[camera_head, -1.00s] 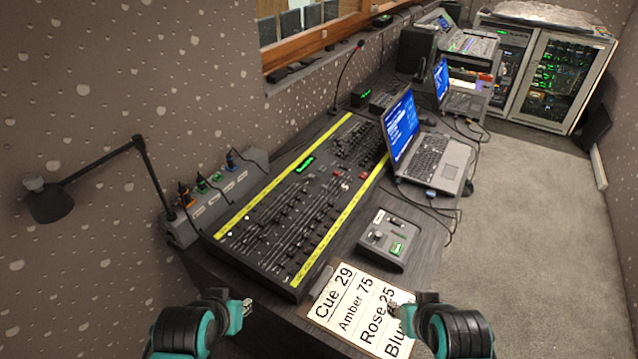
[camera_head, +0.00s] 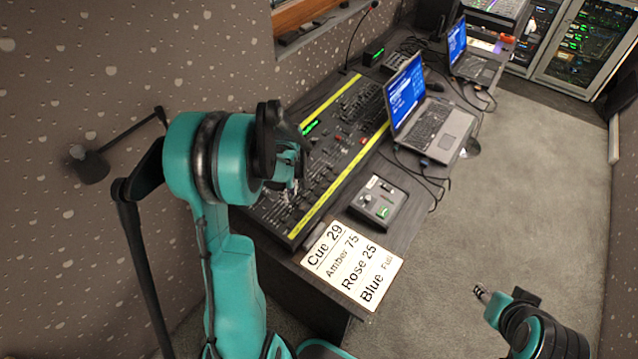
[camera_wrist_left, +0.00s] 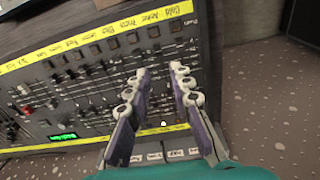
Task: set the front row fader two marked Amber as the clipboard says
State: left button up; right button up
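The fader console (camera_head: 352,97) lies on the desk with yellow label strips along its long edges. My left arm covers its near-left part in the head view. My left gripper (camera_wrist_left: 159,70) is open over the console, fingers apart with nothing between them; its head-view position (camera_head: 292,165) is partly hidden behind the wrist. The console's fader rows and label strip (camera_wrist_left: 95,38) show in the left wrist view; one label near the top appears to read Amber, but the text is small. The clipboard (camera_head: 350,264) reads Cue 29, Amber 75, Rose 25, Blue Full. My right gripper (camera_head: 482,293) is away over the floor, its opening unclear.
A black lamp (camera_head: 90,166) is at the left wall. The floor at right is clear.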

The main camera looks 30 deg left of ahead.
aim_at(290, 210)
pick_arm(q)
jog(key=f+b, duration=0.2)
jog(key=f, duration=0.1)
jog(key=f+b, duration=0.2)
jog(key=f, duration=0.1)
jog(key=f+b, duration=0.3)
jog(key=shift+w+a+f, duration=0.3)
jog(key=shift+a+f, duration=0.1)
pick_arm(e)
notch_tip(290, 210, down, 6)
jog(key=shift+s+d+f, duration=0.15)
jog(key=shift+d+f, duration=0.05)
jog(key=shift+d, duration=0.2)
pick_arm(q)
grip_shut()
jog(key=shift+w+a+r, duration=0.1)
jog(key=shift+a+r, duration=0.05)
jog(key=shift+a, duration=0.95)
jog(key=shift+w+a+r, duration=0.1)
jog(key=shift+a, duration=1)
jog(key=shift+c, duration=0.2)
grip_release()
